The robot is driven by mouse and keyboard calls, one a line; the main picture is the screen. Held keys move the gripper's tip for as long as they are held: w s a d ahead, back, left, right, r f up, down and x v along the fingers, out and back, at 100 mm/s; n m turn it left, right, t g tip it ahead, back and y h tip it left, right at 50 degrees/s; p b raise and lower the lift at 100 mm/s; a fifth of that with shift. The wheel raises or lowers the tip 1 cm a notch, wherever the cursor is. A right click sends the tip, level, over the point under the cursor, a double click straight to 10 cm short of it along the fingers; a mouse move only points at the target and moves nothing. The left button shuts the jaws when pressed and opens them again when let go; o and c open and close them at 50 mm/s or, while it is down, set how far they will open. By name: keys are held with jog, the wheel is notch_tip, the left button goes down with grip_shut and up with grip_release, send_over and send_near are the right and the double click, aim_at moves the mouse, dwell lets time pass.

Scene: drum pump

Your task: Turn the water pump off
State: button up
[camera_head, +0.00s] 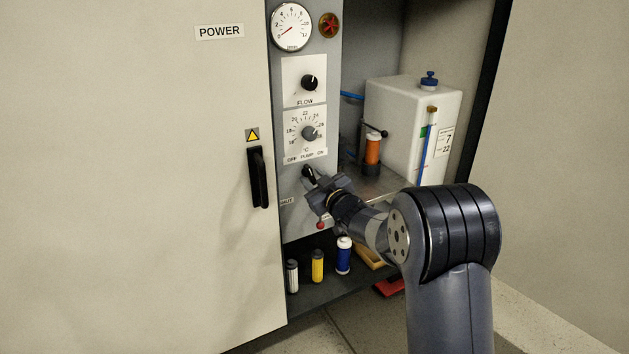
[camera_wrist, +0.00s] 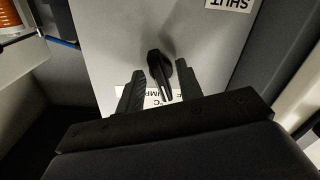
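The black pump knob (camera_head: 308,171) sits on the grey panel below the "OFF PUMP ON" label (camera_head: 305,157). My gripper (camera_head: 315,184) is right at it, coming from the lower right. In the wrist view, which sees the panel upside down, the knob (camera_wrist: 160,72) lies between the two fingertips of my open gripper (camera_wrist: 160,77). Gaps show on both sides of the knob. Its narrow end with a pale line points down and slightly right in that view, toward the label, which the fingers and knob partly hide.
The temperature dial (camera_head: 309,133), flow knob (camera_head: 309,83) and gauge (camera_head: 291,27) are above. A black door handle (camera_head: 258,177) is at left. A white tank (camera_head: 413,122) and an orange cylinder (camera_head: 373,149) stand right. Several bottles, one yellow (camera_head: 317,266), stand below.

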jog(key=shift+c, duration=0.5)
grip_shut()
jog(key=shift+f+n+b, duration=0.1)
jog(key=shift+n+b, duration=0.45)
jog(key=shift+n, duration=0.55)
jog(key=shift+o, duration=0.5)
grip_release()
jog(key=shift+s+d, duration=0.1)
jog(key=p+v, duration=0.2)
jog(key=v, duration=0.8)
jog(key=shift+s+d, duration=0.2)
jog(key=shift+s, duration=0.05)
